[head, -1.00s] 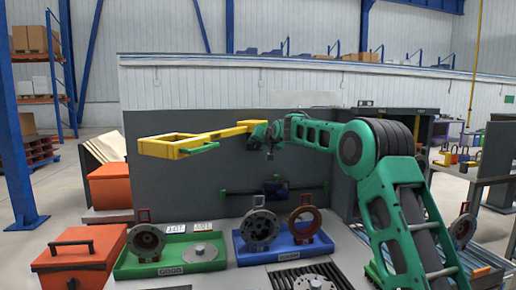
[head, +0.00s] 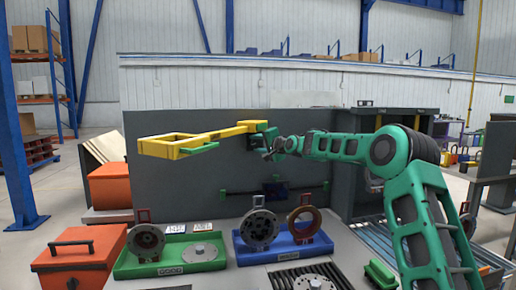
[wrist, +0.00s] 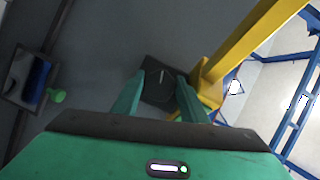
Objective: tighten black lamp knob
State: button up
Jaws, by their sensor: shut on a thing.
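The yellow lamp (head: 222,134) reaches left from the grey wall panel in the head view, with a frame-like head and a green bar at its left end. Its yellow arm (wrist: 245,45) also shows at the right in the wrist view. The black knob (wrist: 160,84) has a pale line on its face and sits beside the lamp's yellow base. My gripper (wrist: 157,97) is shut on the knob, with one green finger on each side of it. In the head view my gripper (head: 265,146) is at the lamp's right end, where the knob is hard to make out.
A dark screen (head: 276,191) on a rail is low on the wall panel (head: 185,185). Below stand a green tray (head: 125,268) and a blue tray (head: 247,256) with metal parts. An orange toolbox (head: 75,262) is at left.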

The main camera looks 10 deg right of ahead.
jog(key=shift+d+f+m, duration=0.1)
jog(key=shift+f+m, duration=0.3)
jog(key=shift+f, duration=0.05)
jog(key=o, duration=1)
jog(key=shift+r, duration=0.2)
jog(key=v, duration=1)
jog(key=shift+s+d+f, duration=0.1)
jog(key=shift+s+f, duration=0.05)
jog(key=shift+s, duration=0.15)
jog(key=shift+f, duration=0.1)
